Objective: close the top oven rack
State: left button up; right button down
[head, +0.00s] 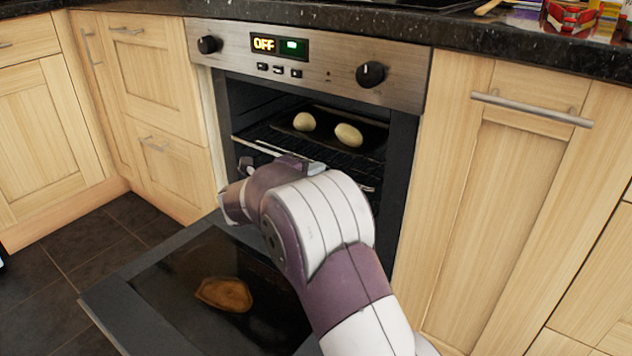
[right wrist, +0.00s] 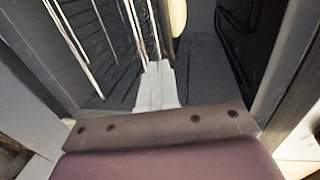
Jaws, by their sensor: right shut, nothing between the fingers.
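The oven (head: 213,110) stands with its door (head: 110,300) folded down. Inside, a wire rack (head: 262,150) shows near the oven mouth, with its front bar across the opening; I cannot tell exactly how far out it sits. Behind the front bar, a dark tray (head: 375,143) holds two pale rounded items (head: 348,135). My right gripper (head: 316,167) is at the front of the rack, partly hidden by my own wrist. In the right wrist view its fingers (right wrist: 156,72) are shut and empty, close to the rack's rods (right wrist: 133,30); contact is unclear. My left gripper is out of view.
A brown oval shape (head: 224,294) shows on the lowered door's glass. Wooden cupboards flank the oven, with a bar handle (head: 530,108) on the right one. A dark granite worktop (head: 540,45) runs above, with a red packet (head: 572,15) at the right. Dark floor tiles lie at left.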

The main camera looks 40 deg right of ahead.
jog(key=shift+w+d, duration=0.1)
jog(key=shift+d, duration=0.3)
jog(key=x, duration=0.2)
jog(key=r+p+x, duration=0.1)
jog(key=x, duration=0.1)
jog(key=shift+d+p, duration=0.2)
jog(key=shift+p, duration=0.1)
jog(key=shift+w+d+r, duration=0.1)
